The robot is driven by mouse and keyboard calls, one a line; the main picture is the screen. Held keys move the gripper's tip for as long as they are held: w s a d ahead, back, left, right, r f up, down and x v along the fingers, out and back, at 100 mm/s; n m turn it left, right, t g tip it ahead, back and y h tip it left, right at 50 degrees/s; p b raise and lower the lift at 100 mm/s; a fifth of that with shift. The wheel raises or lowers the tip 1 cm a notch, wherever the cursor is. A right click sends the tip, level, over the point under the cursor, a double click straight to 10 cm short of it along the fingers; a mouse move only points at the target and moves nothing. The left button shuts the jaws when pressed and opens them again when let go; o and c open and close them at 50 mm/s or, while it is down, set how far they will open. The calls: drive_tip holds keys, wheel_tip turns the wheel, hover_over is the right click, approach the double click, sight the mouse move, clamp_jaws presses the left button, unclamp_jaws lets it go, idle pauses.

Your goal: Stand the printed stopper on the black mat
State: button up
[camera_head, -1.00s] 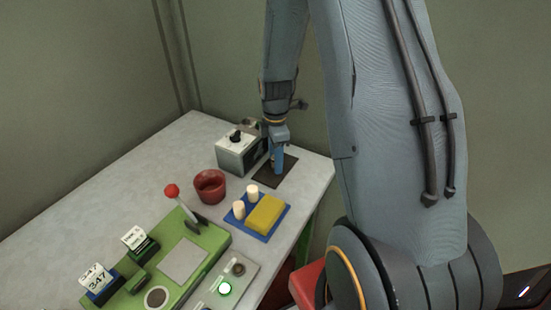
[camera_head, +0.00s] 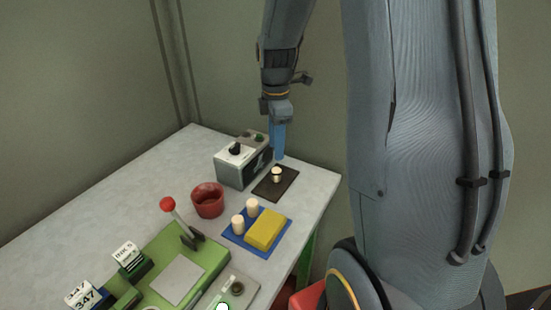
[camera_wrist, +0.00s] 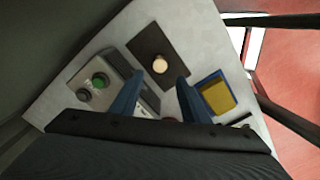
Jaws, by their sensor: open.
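A pale cork stopper with a dark band (camera_head: 277,175) stands upright on the black mat (camera_head: 288,185) at the table's far right corner. In the wrist view the stopper shows as a round pale top (camera_wrist: 160,63) on the dark mat (camera_wrist: 143,40). My gripper (camera_head: 278,157) is above and just behind the mat, pointing down, with its blue fingers apart. In the wrist view the fingers (camera_wrist: 158,82) are open and empty, and the stopper lies beyond their tips, not touched.
A grey box with a black knob (camera_head: 236,163) stands left of the mat, close to my gripper. A red cup (camera_head: 208,200), a yellow block (camera_head: 265,229) and a green stand with a red-knobbed lever (camera_head: 168,204) are nearer.

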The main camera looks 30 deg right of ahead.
drive_tip(key=s+a+m+t, duration=0.1)
drive_tip(key=s+a+m, duration=0.9)
drive_tip(key=s+m, duration=0.4)
drive_tip(key=shift+a+f+m+t, duration=0.15)
drive_tip(key=shift+f+m+t, duration=0.2)
drive_tip(key=shift+m, duration=0.55)
drive_tip(key=shift+f+b, duration=0.5)
drive_tip(key=shift+b, duration=0.1)
